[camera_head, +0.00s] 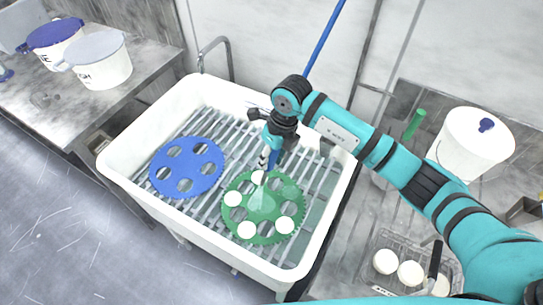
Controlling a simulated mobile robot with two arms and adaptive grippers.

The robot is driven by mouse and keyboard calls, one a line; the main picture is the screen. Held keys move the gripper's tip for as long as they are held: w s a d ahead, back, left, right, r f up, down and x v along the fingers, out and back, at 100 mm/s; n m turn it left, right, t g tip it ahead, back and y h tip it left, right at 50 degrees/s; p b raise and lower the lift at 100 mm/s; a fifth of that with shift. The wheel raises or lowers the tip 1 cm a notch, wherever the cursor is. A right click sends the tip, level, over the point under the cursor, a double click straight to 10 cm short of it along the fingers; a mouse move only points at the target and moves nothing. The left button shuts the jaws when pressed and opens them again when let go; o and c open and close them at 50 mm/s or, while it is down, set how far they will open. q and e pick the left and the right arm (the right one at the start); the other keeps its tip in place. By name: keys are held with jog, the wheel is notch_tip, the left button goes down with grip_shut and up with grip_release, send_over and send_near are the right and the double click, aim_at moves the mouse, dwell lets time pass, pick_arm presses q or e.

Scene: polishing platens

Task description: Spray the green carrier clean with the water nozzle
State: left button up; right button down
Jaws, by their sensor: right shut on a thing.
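The green carrier (234,213) lies flat on the slatted rack inside the white sink. Several white discs sit in its holes. My right gripper (270,150) is shut on the water nozzle (273,158), held above the carrier's upper part and pointing down. A pale spray cone (262,200) spreads from the nozzle onto the middle of the carrier. A blue hose (326,38) runs up behind my wrist. The gripper hides part of the nozzle. My left gripper is not in view.
A blue carrier (187,187) with open holes lies left of the green one on the rack. The sink's white rim (135,193) surrounds both. Tubs (103,66) stand on the left bench. A white bucket (470,143) and a wire basket (397,247) with white discs are at right.

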jog(key=shift+a, duration=0.1)
dwell(0.4)
jog(key=w+a+b, duration=0.3)
jog(key=a+b, duration=0.2)
jog(key=a, duration=0.5)
dwell(0.5)
jog(key=shift+s+d, duration=0.1)
dwell(0.6)
jog(key=s+d+p, duration=0.3)
jog(key=s+d, duration=0.1)
jog(key=s, duration=0.7)
jog(key=shift+s, duration=0.25)
dwell(0.4)
jog(key=shift+d, duration=0.15)
dwell(0.6)
